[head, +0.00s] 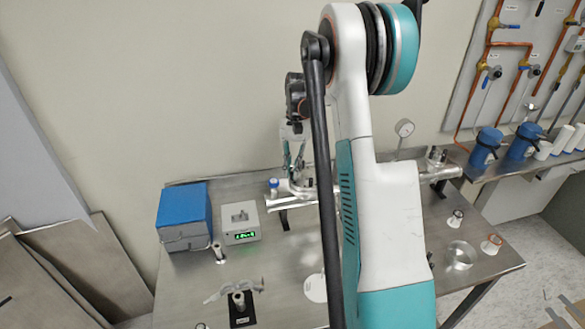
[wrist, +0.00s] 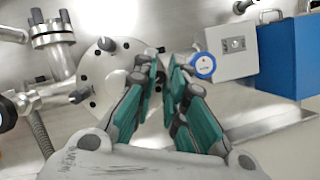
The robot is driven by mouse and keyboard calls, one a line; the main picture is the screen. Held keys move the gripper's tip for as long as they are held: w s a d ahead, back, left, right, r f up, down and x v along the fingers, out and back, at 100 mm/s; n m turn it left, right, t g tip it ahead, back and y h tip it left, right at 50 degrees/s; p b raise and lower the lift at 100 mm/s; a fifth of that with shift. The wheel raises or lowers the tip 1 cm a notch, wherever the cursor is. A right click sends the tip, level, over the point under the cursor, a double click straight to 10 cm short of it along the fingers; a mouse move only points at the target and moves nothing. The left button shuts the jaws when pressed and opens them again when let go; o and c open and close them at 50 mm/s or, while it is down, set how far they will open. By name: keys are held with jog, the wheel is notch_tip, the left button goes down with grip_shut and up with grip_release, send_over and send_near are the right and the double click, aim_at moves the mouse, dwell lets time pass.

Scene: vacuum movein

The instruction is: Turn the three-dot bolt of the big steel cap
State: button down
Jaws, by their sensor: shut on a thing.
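The big steel cap (wrist: 112,72) is a round pale flange with dark bolts around its rim, seen left of my fingers in the wrist view. One dark bolt (wrist: 106,44) shows at its top and another (wrist: 80,95) at its lower left. My gripper (wrist: 165,62) has its teal fingers close together at the cap's right edge, shut on a bolt there. The fingers mostly hide that bolt, and I cannot make out any dots. In the head view my gripper (head: 294,166) points down at the steel pipework (head: 318,203), partly behind my arm.
A blue round knob (wrist: 204,66) stands just right of my fingers. A grey box with a green display (head: 240,222) and a blue box (head: 184,215) stand to the left. A gauge (head: 404,128) stands behind. The table's front left holds a small fixture (head: 239,300).

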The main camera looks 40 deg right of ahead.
jog(key=c, duration=1.6)
grip_release()
jog(key=shift+c, duration=0.2)
jog(key=shift+r, duration=0.1)
jog(key=v, duration=0.7)
jog(key=shift+r, duration=0.4)
jog(key=shift+w+d, duration=0.1)
jog(key=shift+d, duration=0.05)
jog(key=shift+c, duration=1.4)
notch_tip(320, 180, up, 7)
jog(key=n+t+h+p, duration=0.3)
jog(key=n+p, duration=0.3)
jog(key=p, duration=0.8)
send_over(292, 172)
jog(key=shift+h, duration=0.3)
notch_tip(292, 172, down, 14)
jog(key=shift+f+b, duration=0.2)
jog(key=shift+b, duration=0.5)
